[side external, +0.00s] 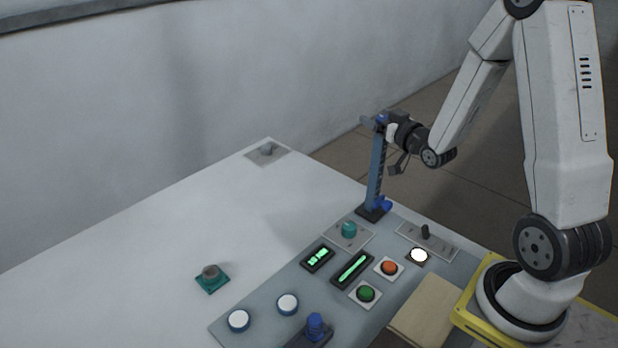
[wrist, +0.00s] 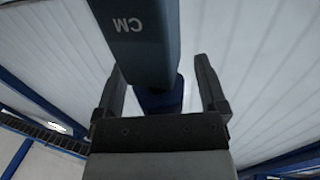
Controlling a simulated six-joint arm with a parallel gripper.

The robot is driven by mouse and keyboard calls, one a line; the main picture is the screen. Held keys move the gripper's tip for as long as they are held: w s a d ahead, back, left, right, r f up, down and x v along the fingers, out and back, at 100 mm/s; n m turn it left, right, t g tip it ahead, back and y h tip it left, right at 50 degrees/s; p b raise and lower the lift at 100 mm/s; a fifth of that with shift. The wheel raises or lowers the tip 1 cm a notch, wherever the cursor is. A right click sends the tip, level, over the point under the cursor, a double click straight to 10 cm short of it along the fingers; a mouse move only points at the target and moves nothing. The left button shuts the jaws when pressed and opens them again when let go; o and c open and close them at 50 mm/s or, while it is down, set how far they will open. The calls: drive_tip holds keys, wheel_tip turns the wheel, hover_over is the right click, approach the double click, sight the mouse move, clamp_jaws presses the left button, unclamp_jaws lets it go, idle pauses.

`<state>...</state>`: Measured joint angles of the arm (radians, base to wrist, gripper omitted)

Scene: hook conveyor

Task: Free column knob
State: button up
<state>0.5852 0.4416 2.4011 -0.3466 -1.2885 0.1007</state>
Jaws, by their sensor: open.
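A blue upright column (side external: 376,172) stands on a dark foot at the back of the grey panel. A blue knob (side external: 384,204) sticks out at its foot, and a blue part (side external: 382,118) shows at its top. My gripper (side external: 390,131) is at the column's upper end, partly hidden in the side view. In the wrist view, a dark column or arm marked "CM" (wrist: 135,35) rises in front, and a dark blue knob (wrist: 163,95) lies between the open fingers of my gripper (wrist: 160,66). Contact cannot be told.
The panel (side external: 235,325) carries a teal knob (side external: 348,229), a slider (side external: 425,232), orange (side external: 389,267) and green (side external: 365,293) buttons, lit displays (side external: 352,267) and white round buttons (side external: 288,303). Another blue knob (side external: 315,325) is at the front. The white table (side external: 130,270) is mostly clear.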

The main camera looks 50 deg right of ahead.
drive_tip(key=shift+m+h, duration=0.4)
drive_tip(key=shift+h, duration=0.2)
drive_tip(key=shift+d+m+g+h, duration=0.1)
drive_tip(key=shift+m+g+h, duration=0.35)
drive_tip(key=shift+h, duration=0.25)
drive_tip(key=shift+s+d+m+g+h, duration=0.1)
drive_tip(key=shift+m+g+h, duration=0.9)
drive_tip(key=shift+h, duration=0.4)
drive_tip(key=shift+s+d+m+g+h, duration=0.1)
drive_tip(key=shift+m+g+h, duration=0.65)
drive_tip(key=shift+m+h, duration=0.55)
